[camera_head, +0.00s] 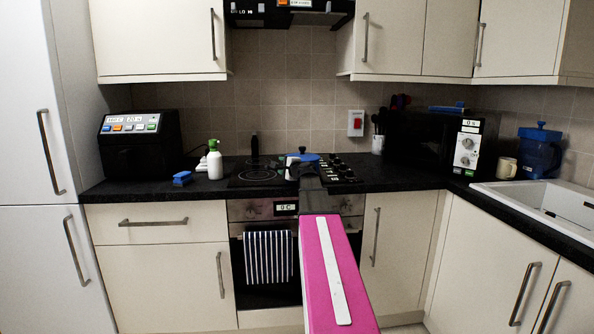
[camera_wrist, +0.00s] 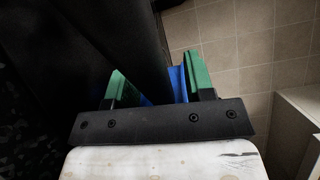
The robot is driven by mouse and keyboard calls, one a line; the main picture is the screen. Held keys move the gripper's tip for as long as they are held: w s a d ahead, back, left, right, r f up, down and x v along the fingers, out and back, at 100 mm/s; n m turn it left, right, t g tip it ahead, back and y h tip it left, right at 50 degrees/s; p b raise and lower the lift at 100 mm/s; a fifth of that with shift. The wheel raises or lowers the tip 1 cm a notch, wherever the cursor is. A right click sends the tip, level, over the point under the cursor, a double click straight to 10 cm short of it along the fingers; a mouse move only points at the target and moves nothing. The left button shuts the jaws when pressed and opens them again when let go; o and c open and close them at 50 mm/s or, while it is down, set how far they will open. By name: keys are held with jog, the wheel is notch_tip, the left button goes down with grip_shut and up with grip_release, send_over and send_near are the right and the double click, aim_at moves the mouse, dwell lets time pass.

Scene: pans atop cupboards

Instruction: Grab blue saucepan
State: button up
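The blue saucepan (camera_head: 303,157) sits on the hob near the back middle in the head view, with a dark knob on top. My gripper (camera_head: 308,177) is in front of it and hides its lower part. In the wrist view my gripper (camera_wrist: 155,78) has its two green-padded fingers well apart. A narrow strip of the blue saucepan (camera_wrist: 178,82) shows just inside the right finger. A dark shape lies between the fingers, and I cannot tell whether it is the handle. I see no firm grip on anything.
The hob (camera_head: 258,174) is set in a black worktop. A white bottle (camera_head: 214,160) with a green top and a blue sponge (camera_head: 182,178) stand to the left. A microwave (camera_head: 425,140) is to the right. A striped towel (camera_head: 268,257) hangs on the oven.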

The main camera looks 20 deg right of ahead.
grip_shut()
jog(key=shift+r, duration=0.1)
